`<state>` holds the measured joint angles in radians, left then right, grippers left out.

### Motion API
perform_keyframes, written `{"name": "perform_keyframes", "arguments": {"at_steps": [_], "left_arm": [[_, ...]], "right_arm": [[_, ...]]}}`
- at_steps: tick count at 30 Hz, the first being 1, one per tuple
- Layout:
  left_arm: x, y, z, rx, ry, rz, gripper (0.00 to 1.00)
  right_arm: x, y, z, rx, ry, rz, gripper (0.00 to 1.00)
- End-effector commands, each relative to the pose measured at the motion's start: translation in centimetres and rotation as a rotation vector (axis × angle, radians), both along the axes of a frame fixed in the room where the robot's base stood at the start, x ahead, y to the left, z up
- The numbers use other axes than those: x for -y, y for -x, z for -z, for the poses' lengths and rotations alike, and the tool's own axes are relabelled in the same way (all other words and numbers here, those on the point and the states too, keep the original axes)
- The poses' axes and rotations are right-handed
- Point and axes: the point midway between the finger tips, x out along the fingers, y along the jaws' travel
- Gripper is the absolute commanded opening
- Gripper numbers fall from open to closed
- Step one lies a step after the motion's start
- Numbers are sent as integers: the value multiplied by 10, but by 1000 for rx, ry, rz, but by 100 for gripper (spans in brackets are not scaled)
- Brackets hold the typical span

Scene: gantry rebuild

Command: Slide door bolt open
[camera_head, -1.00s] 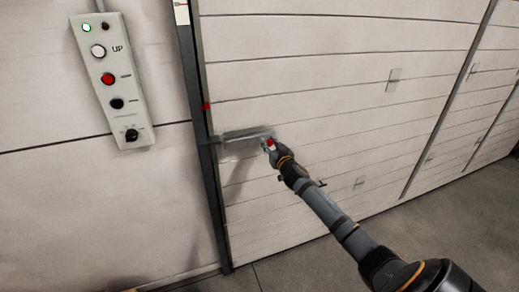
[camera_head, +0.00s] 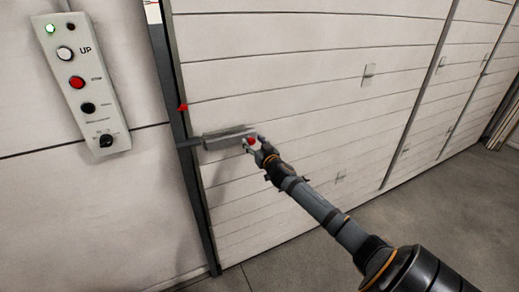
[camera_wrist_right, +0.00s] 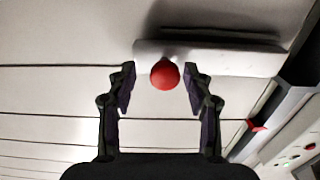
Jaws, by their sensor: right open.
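The door bolt (camera_head: 226,137) is a grey horizontal housing on the white panelled door, next to the dark door post. Its red knob (camera_head: 251,141) is at the housing's right end. In the right wrist view the round red knob (camera_wrist_right: 165,74) sits in front of the pale bolt housing (camera_wrist_right: 215,57). My right gripper (camera_head: 256,146) is at the knob. In the wrist view the right gripper (camera_wrist_right: 160,80) is open, with one finger on each side of the knob and visible gaps between. My left gripper is in neither view.
A control panel (camera_head: 80,85) with several buttons is on the wall at left. A dark post (camera_head: 185,130) with a red marker (camera_head: 183,107) edges the door (camera_head: 300,90). The grey floor (camera_head: 420,220) at right is clear.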

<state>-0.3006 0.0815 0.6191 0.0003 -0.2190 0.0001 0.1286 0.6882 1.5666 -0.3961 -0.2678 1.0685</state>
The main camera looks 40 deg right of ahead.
Motion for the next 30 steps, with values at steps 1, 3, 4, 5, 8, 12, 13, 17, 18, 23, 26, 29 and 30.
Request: {"name": "perform_keyframes", "arguments": {"at_steps": [1,3,4,5,8,12,13,17,18,23,26,29,30], "left_arm": [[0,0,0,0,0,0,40],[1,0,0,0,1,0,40],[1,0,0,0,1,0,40],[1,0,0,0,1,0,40],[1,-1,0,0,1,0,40],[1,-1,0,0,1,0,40],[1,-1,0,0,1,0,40],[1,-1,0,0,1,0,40],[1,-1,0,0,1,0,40],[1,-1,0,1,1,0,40],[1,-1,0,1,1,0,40],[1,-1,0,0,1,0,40],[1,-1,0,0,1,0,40]], "right_arm": [[-2,9,1,-4,6,-3,51],[-7,23,1,-4,9,-6,51],[-7,30,2,-8,11,-3,51],[-9,37,2,-8,12,-3,51],[-14,59,1,-9,16,-3,51],[-19,83,1,-8,16,-3,51],[-19,87,1,-9,16,0,51],[-22,98,0,-5,11,0,51],[-23,101,0,-4,8,1,51],[-26,104,0,1,2,-2,51],[-25,105,-1,3,1,-2,51],[-25,104,-1,2,-1,-1,51],[-25,104,-1,2,-1,-1,51]]}}
